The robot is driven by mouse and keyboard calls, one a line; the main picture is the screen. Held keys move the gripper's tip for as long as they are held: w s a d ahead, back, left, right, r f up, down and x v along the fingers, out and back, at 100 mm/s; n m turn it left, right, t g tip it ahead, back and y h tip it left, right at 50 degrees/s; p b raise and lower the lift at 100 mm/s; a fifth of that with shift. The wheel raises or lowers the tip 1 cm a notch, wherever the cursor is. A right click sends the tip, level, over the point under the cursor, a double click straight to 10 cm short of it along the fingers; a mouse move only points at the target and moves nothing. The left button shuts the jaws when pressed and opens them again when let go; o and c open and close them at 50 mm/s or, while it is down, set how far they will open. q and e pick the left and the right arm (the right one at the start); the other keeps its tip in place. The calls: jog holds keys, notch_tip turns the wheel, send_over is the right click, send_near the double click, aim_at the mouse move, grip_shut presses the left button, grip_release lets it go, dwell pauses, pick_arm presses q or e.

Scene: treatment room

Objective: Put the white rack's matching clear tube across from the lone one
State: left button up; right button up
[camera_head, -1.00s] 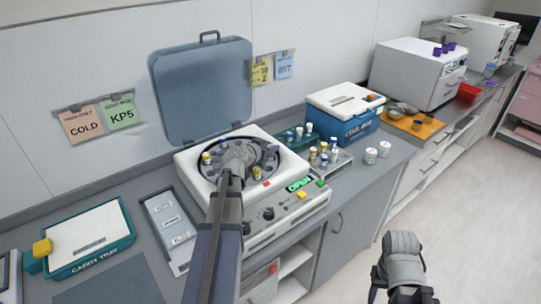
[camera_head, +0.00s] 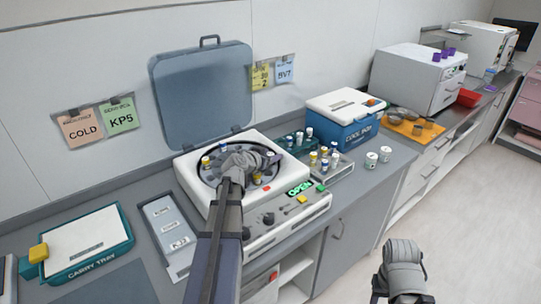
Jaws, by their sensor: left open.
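The centrifuge (camera_head: 186,181) stands on the counter with its lid (camera_head: 203,88) raised. Its dark round rotor holds a yellow-capped tube (camera_head: 206,161) at the left and another yellow-capped tube (camera_head: 258,178) at the front right. A small blue-and-white cap (camera_head: 270,155) shows at the rotor's right. My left gripper (camera_head: 258,160) is open over the rotor, and it and its arm hide part of the slots. A pale rack (camera_head: 344,171) right of the centrifuge holds several tubes with yellow, white and blue caps. My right gripper (camera_head: 400,290) is low at the right; its fingers are unclear.
A teal rack (camera_head: 290,148) with a few tubes stands behind the pale rack. A blue cool box (camera_head: 352,133) and two white jars (camera_head: 378,157) are to the right. A carry tray (camera_head: 125,245) lies at left. Counter around the jars is clear.

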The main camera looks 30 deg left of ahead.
pick_arm(q)
jog(key=shift+r, duration=0.25)
jog(key=p+v, duration=0.4)
jog(key=v, duration=0.8)
jog(key=shift+p, duration=0.4)
jog(key=shift+s+f, duration=0.1)
jog(key=shift+f, duration=0.05)
